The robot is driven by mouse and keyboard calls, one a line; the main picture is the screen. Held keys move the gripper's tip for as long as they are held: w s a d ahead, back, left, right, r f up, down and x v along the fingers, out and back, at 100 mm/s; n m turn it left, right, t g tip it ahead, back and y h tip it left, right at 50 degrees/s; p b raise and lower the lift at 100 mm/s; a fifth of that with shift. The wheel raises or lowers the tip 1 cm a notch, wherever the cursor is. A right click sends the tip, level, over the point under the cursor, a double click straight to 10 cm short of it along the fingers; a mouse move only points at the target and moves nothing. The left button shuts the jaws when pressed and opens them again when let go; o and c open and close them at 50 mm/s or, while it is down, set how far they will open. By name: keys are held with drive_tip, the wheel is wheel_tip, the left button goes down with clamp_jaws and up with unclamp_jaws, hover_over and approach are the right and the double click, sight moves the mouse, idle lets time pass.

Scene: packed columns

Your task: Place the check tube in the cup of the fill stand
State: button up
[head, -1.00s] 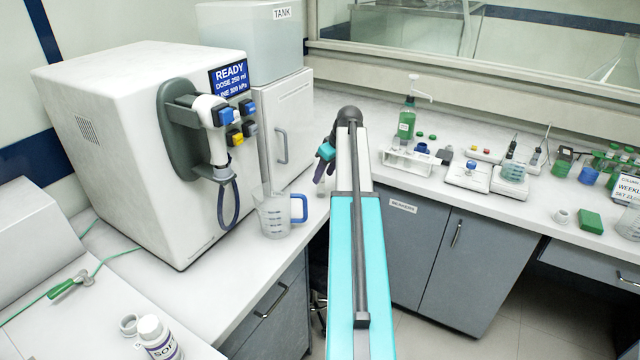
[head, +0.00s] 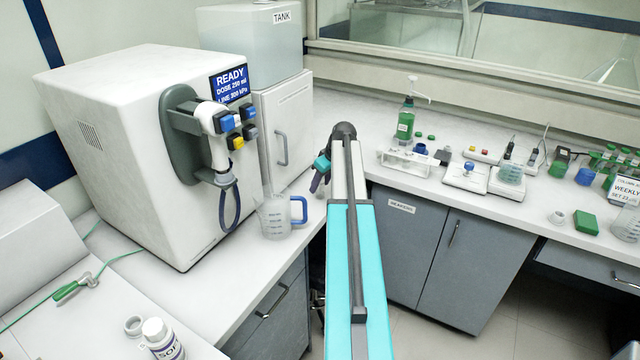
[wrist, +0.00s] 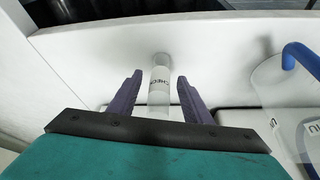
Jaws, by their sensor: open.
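The check tube (wrist: 160,88), a clear tube with a white label, shows in the wrist view between the two purple fingers of my gripper (wrist: 160,92). The fingers are open, with a gap on each side of the tube. In the head view my gripper (head: 316,182) hangs over the counter corner, right of the jug; the tube is hidden there behind my arm. I cannot tell for sure which thing is the fill stand; its cup is not clearly visible.
A white rack (head: 408,162), a pump bottle (head: 405,122) and small instruments stand on the right counter. A white bottle (head: 160,338) is at front left.

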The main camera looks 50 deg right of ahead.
drive_tip(key=shift+w+f, duration=0.1)
drive_tip(key=shift+f, duration=0.05)
idle(0.4)
clamp_jaws()
